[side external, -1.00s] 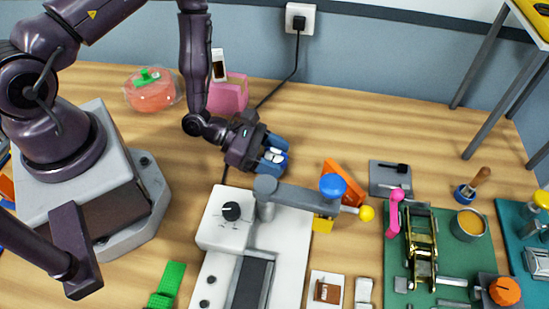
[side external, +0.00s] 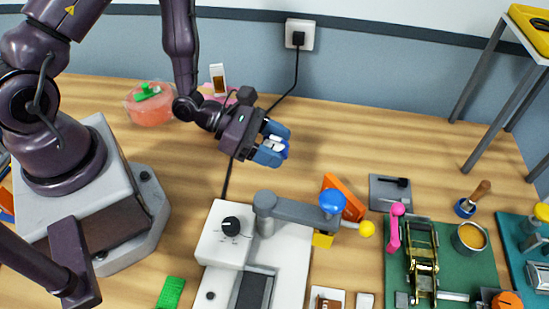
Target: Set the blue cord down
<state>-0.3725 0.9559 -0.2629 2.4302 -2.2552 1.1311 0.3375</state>
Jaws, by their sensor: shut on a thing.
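My gripper (side external: 273,143) is at the centre of the side view, above the wooden table and behind the grey-white machine. Its two blue-grey fingers point right. They are shut on the blue cord (side external: 286,150), a small dark-blue bundle with a pale band. Most of the cord is hidden between the fingers. It appears held clear of the tabletop.
A white machine (side external: 225,243) with a grey arm, a blue knob (side external: 332,202) and a yellow ball stands in front. An orange block (side external: 345,197) is beside it. A black cable runs from the wall socket (side external: 300,34). Bare table (side external: 340,130) lies right of my gripper.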

